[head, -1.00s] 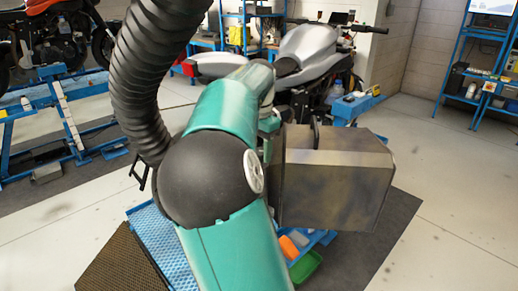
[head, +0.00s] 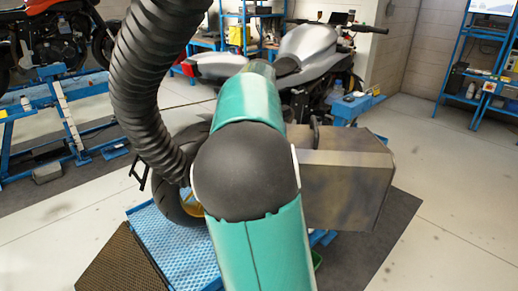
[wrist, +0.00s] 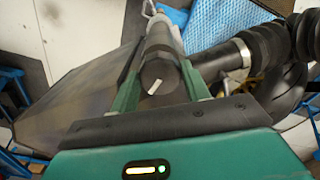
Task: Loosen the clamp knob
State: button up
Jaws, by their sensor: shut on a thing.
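The clamp knob (wrist: 156,72) is a dark round cylinder with a white mark on its near end face, in the upper middle of the wrist view. The white mark slants up to the right. My gripper (wrist: 159,80) has its two green fingers on either side of the knob, shut on it. The far end of the knob meets a lighter grey shaft-like part. In the head view my own arm hides the gripper and the knob.
A large grey-brown metal box (head: 340,190) stands right of my arm. A silver motorcycle (head: 310,55) is behind it, and a blue perforated platform (head: 165,240) lies below left. Blue shelves (head: 485,70) stand far right. Clear floor lies at right.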

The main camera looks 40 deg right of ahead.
jog(key=o, duration=1)
notch_tip(320, 180, up, 14)
jog(key=shift+f, duration=0.1)
jog(key=shift+a, duration=0.1)
dwell(0.4)
